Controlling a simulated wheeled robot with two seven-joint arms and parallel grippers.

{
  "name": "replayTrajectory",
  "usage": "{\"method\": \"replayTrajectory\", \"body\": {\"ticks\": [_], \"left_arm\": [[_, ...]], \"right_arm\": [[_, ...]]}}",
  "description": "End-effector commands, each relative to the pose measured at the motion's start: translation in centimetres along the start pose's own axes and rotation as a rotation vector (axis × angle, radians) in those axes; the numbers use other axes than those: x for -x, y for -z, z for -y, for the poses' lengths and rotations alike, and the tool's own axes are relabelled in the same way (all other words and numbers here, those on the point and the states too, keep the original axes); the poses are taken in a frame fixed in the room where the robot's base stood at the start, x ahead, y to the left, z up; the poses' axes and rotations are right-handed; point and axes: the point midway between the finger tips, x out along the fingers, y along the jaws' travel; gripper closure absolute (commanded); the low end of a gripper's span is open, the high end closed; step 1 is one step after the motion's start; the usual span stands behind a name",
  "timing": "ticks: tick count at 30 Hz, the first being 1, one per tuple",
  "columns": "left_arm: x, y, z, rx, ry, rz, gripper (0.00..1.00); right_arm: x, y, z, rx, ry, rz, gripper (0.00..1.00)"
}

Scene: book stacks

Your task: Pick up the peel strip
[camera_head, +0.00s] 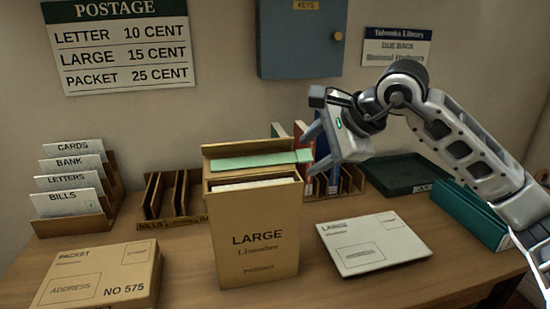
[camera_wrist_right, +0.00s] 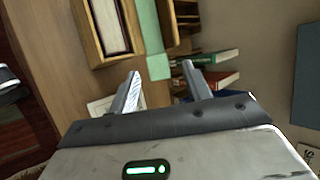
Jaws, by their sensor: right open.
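A pale green strip (camera_head: 255,160), which I take for the peel strip, lies across the top of a tall tan "LARGE" box (camera_head: 254,235). Its right end sticks out past the box edge. My right gripper (camera_head: 316,150) is open at that right end. In the right wrist view the strip (camera_wrist_right: 152,38) runs down from the top, and its end shows between and just beyond the open fingertips (camera_wrist_right: 161,70). I cannot tell whether the fingers touch it. My left gripper is not in view.
A rack with several upright books (camera_head: 350,182) stands close behind my right gripper. A white envelope (camera_head: 375,243) lies right of the box, and a "PACKET" parcel (camera_head: 95,277) lies left. A dark green tray (camera_head: 405,172) and a teal binder (camera_head: 470,215) are at the right.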

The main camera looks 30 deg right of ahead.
Motion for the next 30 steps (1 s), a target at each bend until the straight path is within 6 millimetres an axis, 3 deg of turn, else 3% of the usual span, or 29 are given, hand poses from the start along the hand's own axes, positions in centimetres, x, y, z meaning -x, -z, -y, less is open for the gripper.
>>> {"method": "replayTrajectory", "body": {"ticks": [1, 4, 5, 20, 25, 30], "left_arm": [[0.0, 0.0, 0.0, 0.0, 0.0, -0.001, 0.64], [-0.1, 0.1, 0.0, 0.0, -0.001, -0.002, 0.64], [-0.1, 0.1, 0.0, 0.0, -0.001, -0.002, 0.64], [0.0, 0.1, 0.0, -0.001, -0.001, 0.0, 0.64], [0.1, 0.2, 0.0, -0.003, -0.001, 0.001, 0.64], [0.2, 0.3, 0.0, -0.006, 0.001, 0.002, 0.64]], "right_arm": [[0.0, 0.0, 0.0, 0.0, 0.0, 0.0, 0.59], [0.0, 0.0, 0.0, 0.0, 0.0, 0.0, 0.87], [0.0, 0.0, 0.0, 0.0, 0.0, 0.0, 0.9], [0.8, -0.3, 0.7, 0.0, 0.004, 0.002, 0.91], [2.9, -1.3, 2.3, 0.002, 0.007, 0.003, 0.91], [7.4, -3.7, 2.1, 0.006, 0.01, 0.001, 0.91]]}}
